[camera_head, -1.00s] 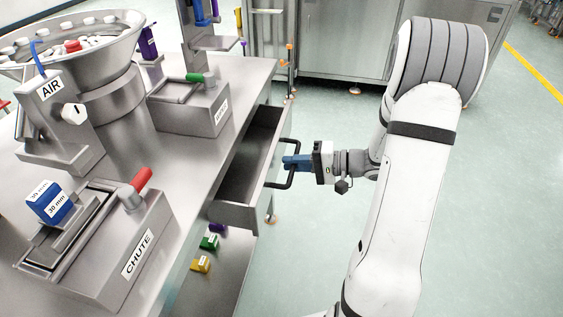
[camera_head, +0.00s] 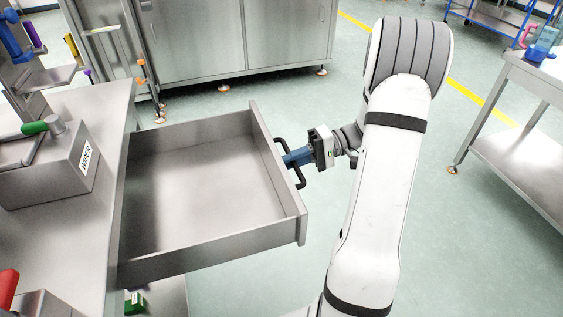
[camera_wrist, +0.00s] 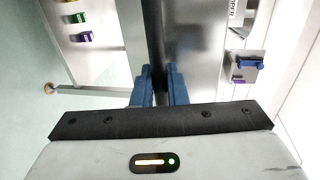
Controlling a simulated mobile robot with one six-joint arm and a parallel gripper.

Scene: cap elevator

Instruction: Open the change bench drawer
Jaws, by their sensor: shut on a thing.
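The change bench drawer (camera_head: 205,185) is pulled far out from the bench (camera_head: 100,225) in the head view, and its inside looks empty. Its black bar handle (camera_head: 299,178) is on the front panel, facing right. My gripper (camera_head: 290,159) has its blue fingers shut on the handle. In the wrist view the fingers (camera_wrist: 159,88) close around a dark upright bar; the rest of the handle is hard to make out there.
A block labelled "JUMPER" or similar (camera_head: 50,165) with a green-tipped lever stands on the bench top. A steel cabinet (camera_head: 200,40) is at the back. A steel table (camera_head: 530,100) stands at the right. Green floor between is clear.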

